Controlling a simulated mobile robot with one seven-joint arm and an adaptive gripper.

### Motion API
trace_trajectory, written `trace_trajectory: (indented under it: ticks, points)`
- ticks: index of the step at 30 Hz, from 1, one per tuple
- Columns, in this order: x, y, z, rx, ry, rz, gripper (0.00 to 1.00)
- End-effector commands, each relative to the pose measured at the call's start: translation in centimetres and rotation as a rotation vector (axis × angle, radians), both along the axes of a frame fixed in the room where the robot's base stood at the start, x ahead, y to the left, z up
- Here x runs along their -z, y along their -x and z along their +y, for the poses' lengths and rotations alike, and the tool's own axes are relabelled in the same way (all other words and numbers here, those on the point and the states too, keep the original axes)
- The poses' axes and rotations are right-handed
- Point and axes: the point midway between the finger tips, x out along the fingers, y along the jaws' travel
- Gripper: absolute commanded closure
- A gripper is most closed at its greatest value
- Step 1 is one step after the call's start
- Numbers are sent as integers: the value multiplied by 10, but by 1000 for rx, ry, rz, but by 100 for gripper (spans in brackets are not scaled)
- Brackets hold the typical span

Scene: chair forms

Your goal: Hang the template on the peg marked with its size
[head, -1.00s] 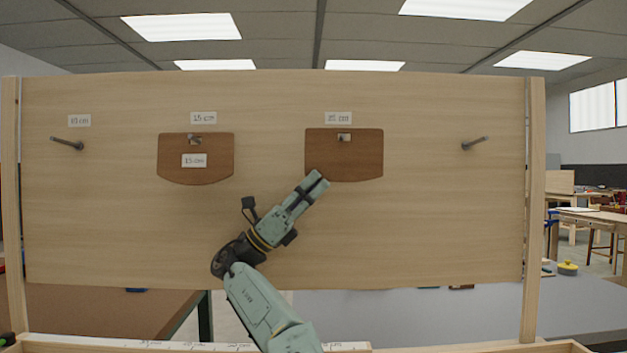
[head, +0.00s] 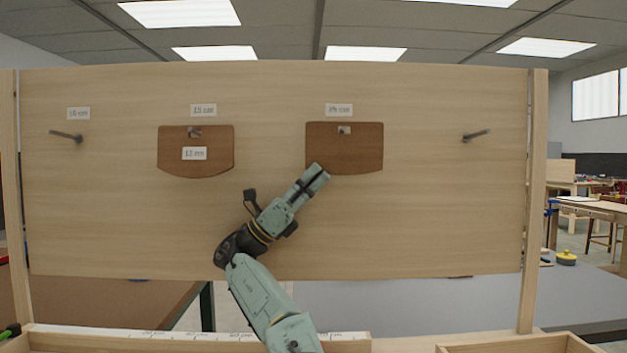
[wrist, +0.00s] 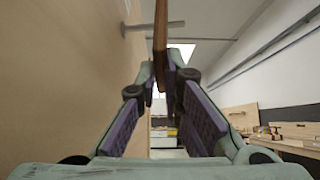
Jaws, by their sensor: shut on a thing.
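My gripper (head: 318,170) is shut on the lower left corner of a brown wooden template (head: 360,158) in the head view. This template hangs upright before the board, under a label (head: 339,110) that looks like 25 cm, though blurred. The wrist view shows the template edge-on (wrist: 160,38) between my fingers, apart from the board. A peg (wrist: 138,27) shows on both sides of it and appears to pass through its hole. No size tag shows on its front. A second template (head: 215,162), tagged 15 cm, hangs on the peg under the 15 cm label (head: 203,110).
The pegboard (head: 130,220) stands upright in a wooden frame. A bare peg (head: 67,136) is at far left under a 10 cm label (head: 78,113). Another bare peg (head: 476,135) is at far right with no label visible. Wooden trays (head: 520,343) edge the front.

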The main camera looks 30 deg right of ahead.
Motion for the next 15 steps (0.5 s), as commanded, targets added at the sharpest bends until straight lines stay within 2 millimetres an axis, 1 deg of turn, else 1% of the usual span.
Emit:
trace_trajectory:
  ticks: [2,3,12,15]
  points:
    - [-3,-1,2,-3,6,2,100]
    - [-3,-1,2,-4,5,3,90]
    - [-1,0,1,-1,2,0,70]
    - [-1,0,0,-1,1,0,69]
